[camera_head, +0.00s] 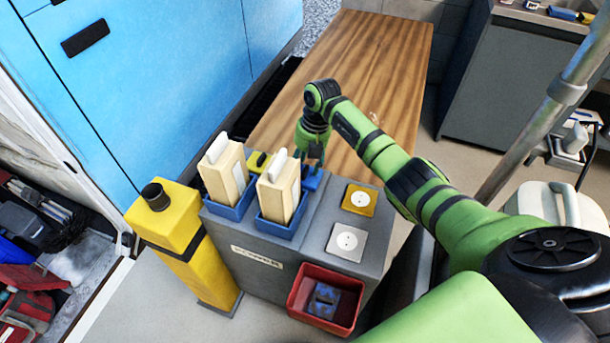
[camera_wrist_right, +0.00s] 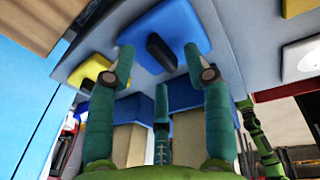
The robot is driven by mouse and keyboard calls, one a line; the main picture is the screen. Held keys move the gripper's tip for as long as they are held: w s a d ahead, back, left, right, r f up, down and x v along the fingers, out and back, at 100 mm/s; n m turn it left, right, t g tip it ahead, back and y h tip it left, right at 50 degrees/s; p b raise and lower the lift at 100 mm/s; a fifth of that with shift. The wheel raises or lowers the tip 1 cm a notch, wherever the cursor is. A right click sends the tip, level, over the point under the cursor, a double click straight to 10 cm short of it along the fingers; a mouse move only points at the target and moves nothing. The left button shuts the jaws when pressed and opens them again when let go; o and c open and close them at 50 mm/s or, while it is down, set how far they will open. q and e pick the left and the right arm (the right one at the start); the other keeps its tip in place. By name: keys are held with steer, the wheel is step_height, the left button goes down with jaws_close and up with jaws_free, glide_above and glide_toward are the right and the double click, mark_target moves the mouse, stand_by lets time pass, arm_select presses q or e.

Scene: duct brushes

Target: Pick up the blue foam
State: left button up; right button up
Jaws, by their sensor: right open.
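The blue foam (camera_head: 312,182) is a flat blue block on the grey stand's top, partly hidden behind my right gripper. In the right wrist view the blue foam (camera_wrist_right: 190,28) shows as a blue square with a dark upright grip on it. My right gripper (camera_head: 311,160) is just above it, fingers pointing down. In the right wrist view my right gripper (camera_wrist_right: 158,62) has its fingers spread, with the dark grip seen between the fingertips. Nothing is held, and I cannot tell whether a finger touches the foam. My left gripper is not in view.
Two cream boxes in blue trays (camera_head: 277,229) stand close to the left of my gripper. A yellow block (camera_head: 258,161) with a dark grip is behind them. A yellow plate (camera_head: 359,199) and a grey plate (camera_head: 347,241) lie to the right. A red bin (camera_head: 299,303) hangs in front.

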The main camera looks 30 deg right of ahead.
mark_target(306, 170)
steer(key=shift+f, duration=0.7)
jaws_close()
steer(key=shift+r, duration=0.15)
steer(key=shift+r+p, duration=0.6)
steer(key=shift+p, duration=0.05)
step_height(306, 170, up, 4)
steer(key=p, duration=0.4)
steer(key=shift+s+d+f, duration=0.1)
steer(key=shift+s, duration=0.05)
steer(key=s+d+r+p, duration=0.6)
steer(key=s+r+p, duration=0.3)
steer(key=p, duration=0.8)
steer(key=shift+d+r+p, duration=0.3)
steer(key=shift+r, duration=0.65)
